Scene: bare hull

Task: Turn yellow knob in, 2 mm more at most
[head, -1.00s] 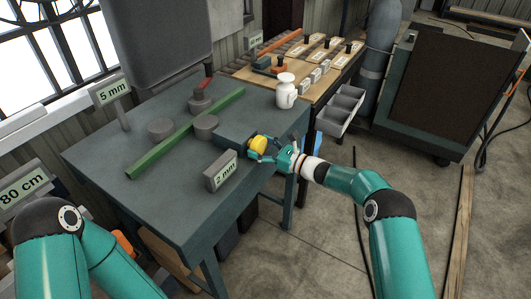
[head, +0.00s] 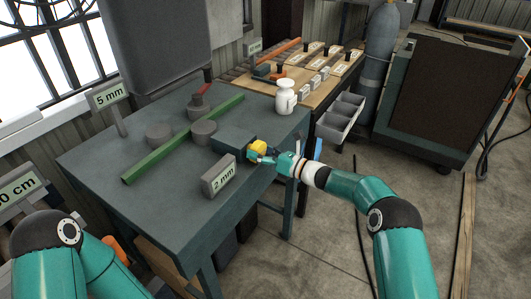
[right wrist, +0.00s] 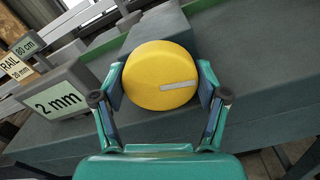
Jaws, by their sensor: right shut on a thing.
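The yellow knob (head: 258,147) sits at the front end of a dark block (head: 235,140) on the bench's near right edge. In the right wrist view the knob (right wrist: 162,76) is round, with a pale grey mark tilted slightly up to the right. My right gripper (head: 262,155) is shut on the knob; its two fingers lie on the knob's left and right sides in the right wrist view (right wrist: 162,88). A "2 mm" sign (head: 219,175) stands beside the knob. My left gripper is out of view; only my left arm's upper links show.
The grey-green bench (head: 130,210) carries a green bar (head: 184,138) lying past several round grey posts. A "5 mm" sign (head: 110,95) stands at the left, a white jug (head: 286,97) at the back right.

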